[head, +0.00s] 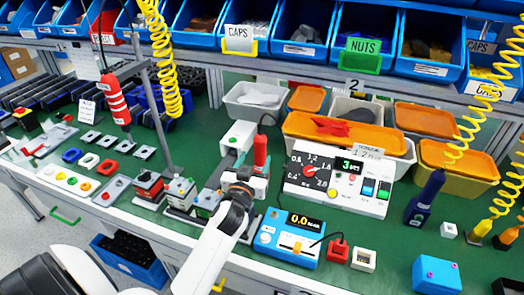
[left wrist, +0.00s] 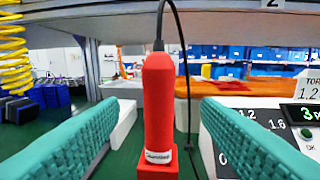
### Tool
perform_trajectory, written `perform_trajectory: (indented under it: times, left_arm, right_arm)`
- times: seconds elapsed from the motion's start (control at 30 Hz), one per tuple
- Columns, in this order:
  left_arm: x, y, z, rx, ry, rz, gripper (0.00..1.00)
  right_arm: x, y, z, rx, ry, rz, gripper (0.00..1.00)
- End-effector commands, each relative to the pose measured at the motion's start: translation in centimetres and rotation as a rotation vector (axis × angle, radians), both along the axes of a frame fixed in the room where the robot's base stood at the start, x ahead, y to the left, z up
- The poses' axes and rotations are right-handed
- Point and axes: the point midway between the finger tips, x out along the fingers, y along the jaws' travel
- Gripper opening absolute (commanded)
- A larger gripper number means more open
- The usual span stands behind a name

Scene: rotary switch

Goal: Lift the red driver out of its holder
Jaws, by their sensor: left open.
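The red driver (head: 261,150) stands upright near the middle of the bench, with a black cable rising from its top. It also stands in the middle of the left wrist view (left wrist: 158,100), with a small label near its lower end. My left gripper (head: 250,176) is open, its teal ridged fingers on either side of the driver. A gap shows between the driver and each finger in the left wrist view. My right gripper is not in view.
A white panel with a rotary dial (head: 311,170) stands close to the right of the driver. A blue meter (head: 290,238) lies in front. A white box (head: 238,140) is just left of the driver. Another red tool (head: 114,102) hangs further left.

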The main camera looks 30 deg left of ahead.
Motion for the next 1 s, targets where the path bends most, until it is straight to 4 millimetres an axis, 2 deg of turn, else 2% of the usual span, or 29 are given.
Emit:
perform_trajectory:
  times: [0.1, 0.2, 0.37, 0.67, 0.97, 1.0]
  left_arm:
    - [2.0, 0.7, 0.2, 0.001, 0.000, 0.000, 0.58]
    - [2.9, 1.0, 0.1, 0.002, 0.002, 0.000, 0.58]
    - [3.9, 1.4, 0.0, 0.002, 0.002, 0.001, 0.58]
    - [7.7, 2.6, -0.1, 0.001, 0.001, 0.000, 0.58]
    - [8.2, 2.8, -0.3, 0.000, 0.002, 0.000, 0.58]
    - [8.2, 2.8, -0.3, 0.000, 0.002, 0.000, 0.55]
  right_arm:
    - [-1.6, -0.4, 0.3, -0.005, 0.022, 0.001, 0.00]
    - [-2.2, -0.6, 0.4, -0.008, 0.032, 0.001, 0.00]
    - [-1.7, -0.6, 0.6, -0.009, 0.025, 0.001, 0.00]
    - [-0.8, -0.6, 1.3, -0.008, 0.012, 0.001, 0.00]
    - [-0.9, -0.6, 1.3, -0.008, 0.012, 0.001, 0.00]
    - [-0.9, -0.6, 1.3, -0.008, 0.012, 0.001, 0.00]
